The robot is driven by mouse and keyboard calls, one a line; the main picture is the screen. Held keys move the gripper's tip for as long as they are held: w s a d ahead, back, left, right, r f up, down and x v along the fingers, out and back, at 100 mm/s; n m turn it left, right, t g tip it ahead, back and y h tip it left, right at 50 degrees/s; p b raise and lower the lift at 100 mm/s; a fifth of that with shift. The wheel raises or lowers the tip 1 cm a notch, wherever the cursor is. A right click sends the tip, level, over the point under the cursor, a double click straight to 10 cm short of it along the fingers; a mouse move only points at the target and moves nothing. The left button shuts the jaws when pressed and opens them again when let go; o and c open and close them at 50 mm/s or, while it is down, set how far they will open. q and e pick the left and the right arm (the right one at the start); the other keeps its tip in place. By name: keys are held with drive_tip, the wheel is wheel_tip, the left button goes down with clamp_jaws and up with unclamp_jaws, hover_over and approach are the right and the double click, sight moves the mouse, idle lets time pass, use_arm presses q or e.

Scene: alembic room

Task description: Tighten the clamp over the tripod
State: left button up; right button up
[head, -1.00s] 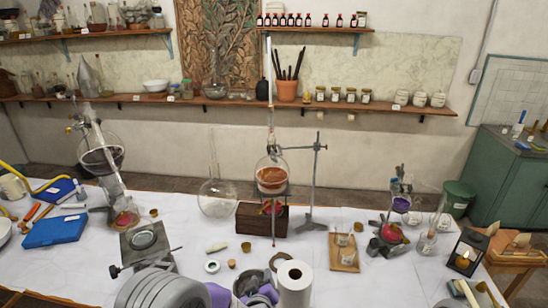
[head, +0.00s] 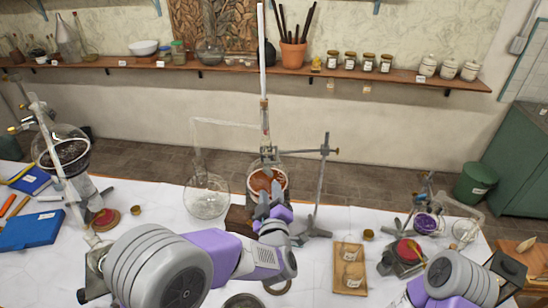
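A metal stand (head: 322,185) with a clamp (head: 268,156) on its cross arm (head: 305,151) stands at the table's middle. The clamp sits at the neck of a round flask (head: 266,181) of brown-red content, with a tall glass tube above. Whether the clamp is tight cannot be told. My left gripper (head: 270,203) points up in front of the flask's lower part, below the clamp. Its fingers look apart, with nothing seen between them. It hides most of the tripod under the flask. My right arm shows at bottom right; its gripper is out of view.
A dark wooden block (head: 236,219) stands behind my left gripper. An empty round flask (head: 207,197) is left of it. More glassware stands at both sides.

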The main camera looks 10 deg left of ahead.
sight(268, 175)
use_arm(q)
drive_tip(key=shift+r+p+x, duration=0.15)
drive_tip(key=shift+p+x, duration=0.15)
drive_tip(key=shift+x, duration=1.4)
drive_tip(key=shift+r+p+x, duration=0.1)
drive_tip(key=shift+p+x, duration=0.2)
drive_tip(key=shift+x, duration=1.4)
clamp_jaws()
